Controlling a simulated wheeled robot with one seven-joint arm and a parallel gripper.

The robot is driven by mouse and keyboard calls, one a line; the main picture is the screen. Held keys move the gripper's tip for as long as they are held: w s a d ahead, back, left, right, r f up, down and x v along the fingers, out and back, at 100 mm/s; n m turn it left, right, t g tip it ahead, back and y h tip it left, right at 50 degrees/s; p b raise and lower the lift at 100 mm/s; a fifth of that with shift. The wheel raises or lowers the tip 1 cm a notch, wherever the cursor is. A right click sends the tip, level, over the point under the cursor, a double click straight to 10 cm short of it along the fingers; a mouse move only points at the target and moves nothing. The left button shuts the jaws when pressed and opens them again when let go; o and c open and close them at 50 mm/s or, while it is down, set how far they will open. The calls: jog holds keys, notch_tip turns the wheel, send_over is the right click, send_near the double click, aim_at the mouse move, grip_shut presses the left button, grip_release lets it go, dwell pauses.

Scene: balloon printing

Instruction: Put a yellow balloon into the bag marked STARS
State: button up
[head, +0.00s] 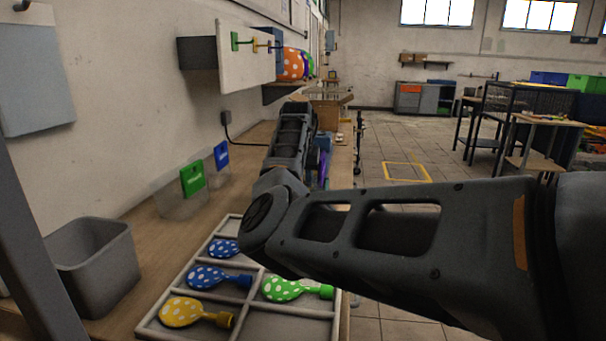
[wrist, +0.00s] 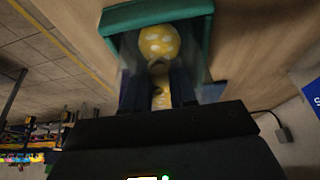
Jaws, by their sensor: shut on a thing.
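In the wrist view my gripper (wrist: 160,88) is shut on a yellow balloon (wrist: 159,41) with pale marks, too blurred to read as stars or dots. The balloon is over or within a clear container with a teal rim (wrist: 205,45); I cannot tell how deep, and no marking on it is readable. In the head view my arm hides my gripper and the held balloon. Another yellow balloon (head: 181,312), with white dots, lies in the near left compartment of the grey tray (head: 152,327). The word STARS is not readable anywhere.
Blue dotted balloons (head: 207,277) and a green dotted balloon (head: 287,288) lie in the tray. Clear holders with a green card (head: 193,179) and a blue card (head: 221,155) stand along the wall. A grey bin (head: 95,265) stands at left. A blue card edge (wrist: 313,95) shows in the wrist view.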

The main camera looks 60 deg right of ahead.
jog(key=o, duration=0.9)
notch_tip(320, 180, up, 13)
jog(key=p, duration=1.1)
